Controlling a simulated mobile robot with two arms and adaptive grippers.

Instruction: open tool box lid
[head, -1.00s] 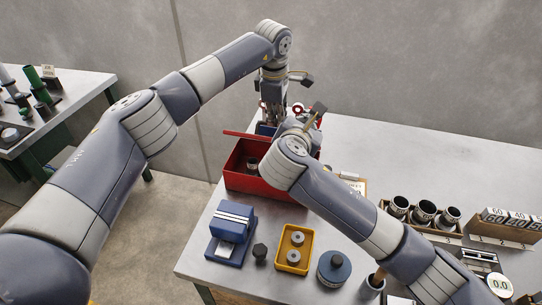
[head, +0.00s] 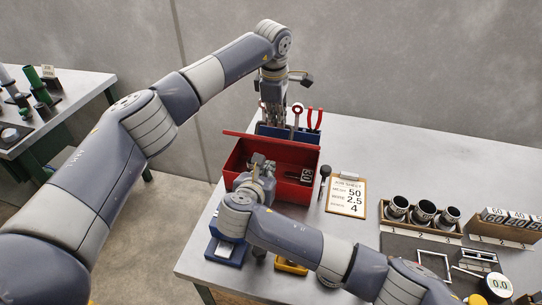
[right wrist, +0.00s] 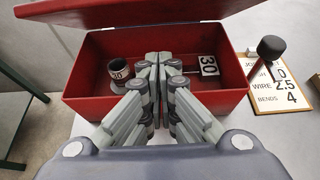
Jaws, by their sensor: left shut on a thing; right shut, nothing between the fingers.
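The red tool box (head: 282,192) stands near the table's left edge. Its red lid (right wrist: 150,12) is raised and leans back behind the box; in the head view it shows as a thin edge (head: 240,135). My right gripper (head: 262,162) is shut and empty over the open box. In the right wrist view its closed fingers (right wrist: 155,65) point into the box. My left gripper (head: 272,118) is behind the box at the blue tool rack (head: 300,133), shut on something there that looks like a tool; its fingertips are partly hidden.
A dark cup (right wrist: 118,70) and a "30" tag (right wrist: 208,65) lie inside the box. A black-knobbed tool (head: 325,172) and a job sheet (head: 346,196) are to its right. A blue block (head: 226,250) and yellow tray (head: 291,267) are in front. Bare table lies at the back right.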

